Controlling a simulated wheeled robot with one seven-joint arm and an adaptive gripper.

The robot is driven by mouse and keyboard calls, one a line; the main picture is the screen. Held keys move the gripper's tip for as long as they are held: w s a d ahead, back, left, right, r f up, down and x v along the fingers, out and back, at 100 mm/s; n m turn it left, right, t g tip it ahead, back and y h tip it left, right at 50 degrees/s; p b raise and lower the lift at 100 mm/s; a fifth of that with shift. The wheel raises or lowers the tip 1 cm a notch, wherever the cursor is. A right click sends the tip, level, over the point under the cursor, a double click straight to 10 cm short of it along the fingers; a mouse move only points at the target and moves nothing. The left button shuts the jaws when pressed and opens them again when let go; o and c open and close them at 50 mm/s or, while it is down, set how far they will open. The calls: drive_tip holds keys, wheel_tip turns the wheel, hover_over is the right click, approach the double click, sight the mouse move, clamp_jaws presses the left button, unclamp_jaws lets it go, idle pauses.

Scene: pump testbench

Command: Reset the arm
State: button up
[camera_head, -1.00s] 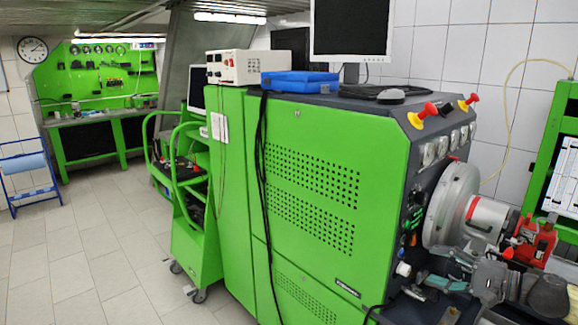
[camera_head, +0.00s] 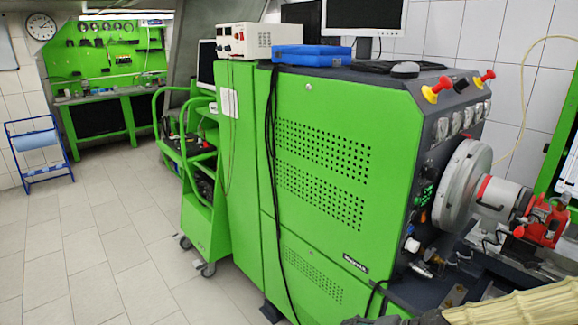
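My gripper cannot be made out in the head camera view. A pale yellow ribbed shape (camera_head: 520,306) cuts into the bottom right corner, with a dark grey piece (camera_head: 400,320) at the bottom edge to its left. I cannot tell whether these are parts of my arm. The green test bench (camera_head: 335,170) fills the middle. On its right side are a large grey round flange (camera_head: 462,185) and a red clamp-like part (camera_head: 543,222).
A blue case (camera_head: 312,55), a white power supply (camera_head: 243,40) and a monitor (camera_head: 365,16) stand on the bench. A green trolley (camera_head: 203,215) is at its left. A blue rack (camera_head: 38,155) stands farther left. The tiled floor between is free.

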drive_tip(key=s+a+f+n+g+h+b, duration=0.1)
drive_tip(key=s+f+n+g+h, duration=0.1)
drive_tip(key=s+f, duration=0.5)
drive_tip(key=s+a+f+n+g+h, duration=0.1)
drive_tip(key=s+a+f+h, duration=0.1)
drive_tip(key=s+f, duration=0.55)
drive_tip(key=s+d+f+n+h, duration=0.2)
drive_tip(key=s+d+f, duration=0.2)
drive_tip(key=s, duration=0.2)
drive_tip(key=s+d+f+n+g+h+b, duration=0.1)
drive_tip(key=s+d+f+n+h, duration=0.2)
drive_tip(key=s, duration=0.4)
drive_tip(key=shift+s+d+f+n+g, duration=0.15)
drive_tip(key=shift+d+f+n+g, duration=0.3)
drive_tip(key=shift+d, duration=0.75)
drive_tip(key=shift+f, duration=0.15)
drive_tip(key=shift+m, duration=0.25)
